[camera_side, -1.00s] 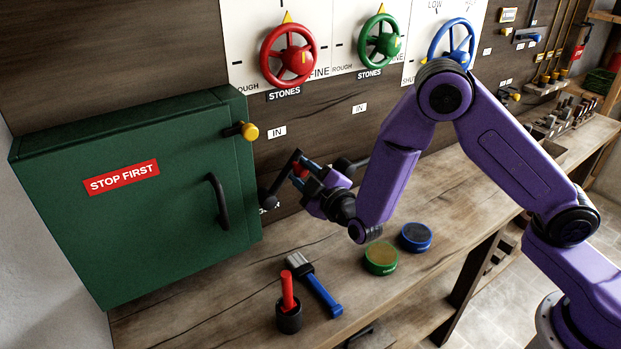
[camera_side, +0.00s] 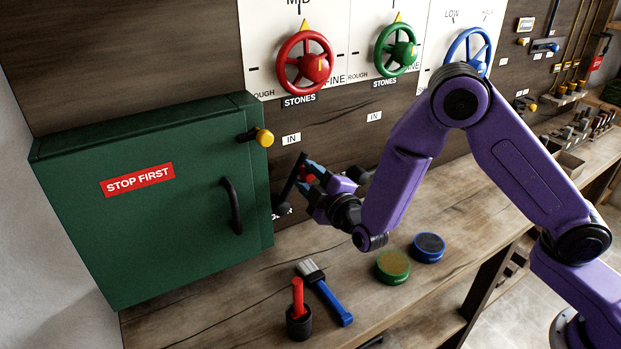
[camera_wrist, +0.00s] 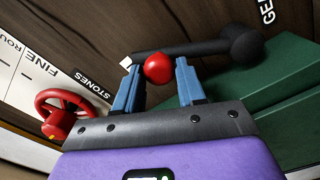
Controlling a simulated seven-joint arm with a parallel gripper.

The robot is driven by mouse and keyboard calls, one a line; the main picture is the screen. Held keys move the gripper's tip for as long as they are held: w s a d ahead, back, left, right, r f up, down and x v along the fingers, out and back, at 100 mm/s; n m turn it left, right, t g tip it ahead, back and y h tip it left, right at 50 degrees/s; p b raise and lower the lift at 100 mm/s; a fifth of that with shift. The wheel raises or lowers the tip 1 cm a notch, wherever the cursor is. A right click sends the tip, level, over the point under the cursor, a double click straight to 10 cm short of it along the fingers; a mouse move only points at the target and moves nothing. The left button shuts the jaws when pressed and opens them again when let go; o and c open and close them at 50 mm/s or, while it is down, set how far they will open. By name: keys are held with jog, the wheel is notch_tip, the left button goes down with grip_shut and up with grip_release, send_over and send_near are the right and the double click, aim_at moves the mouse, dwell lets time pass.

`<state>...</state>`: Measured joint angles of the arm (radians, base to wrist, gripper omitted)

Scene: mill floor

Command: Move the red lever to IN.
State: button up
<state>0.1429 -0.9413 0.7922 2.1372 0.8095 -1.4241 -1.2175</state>
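The red lever's red knob (camera_wrist: 158,68) sits between my gripper's two blue fingertips (camera_wrist: 161,73) in the wrist view, almost filling the gap. My gripper (camera_side: 312,180) appears shut on it. The lever's black arm (camera_wrist: 203,48) runs from the knob to a round black hub (camera_wrist: 243,44). In the side view the black arm (camera_side: 292,178) slants up and right from the hub (camera_side: 280,207); my fingers partly hide the knob. The left IN label (camera_side: 291,139) is on the wall just above the lever's upper end. A lower label (camera_side: 285,212) is partly hidden.
The green cabinet (camera_side: 150,210) stands close left of the lever, with a yellow knob (camera_side: 264,138). Another black lever part (camera_side: 358,175) shows behind my gripper.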

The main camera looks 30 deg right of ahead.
jog(key=shift+o, duration=1)
jog(key=s, duration=1.7)
jog(key=shift+s, duration=0.2)
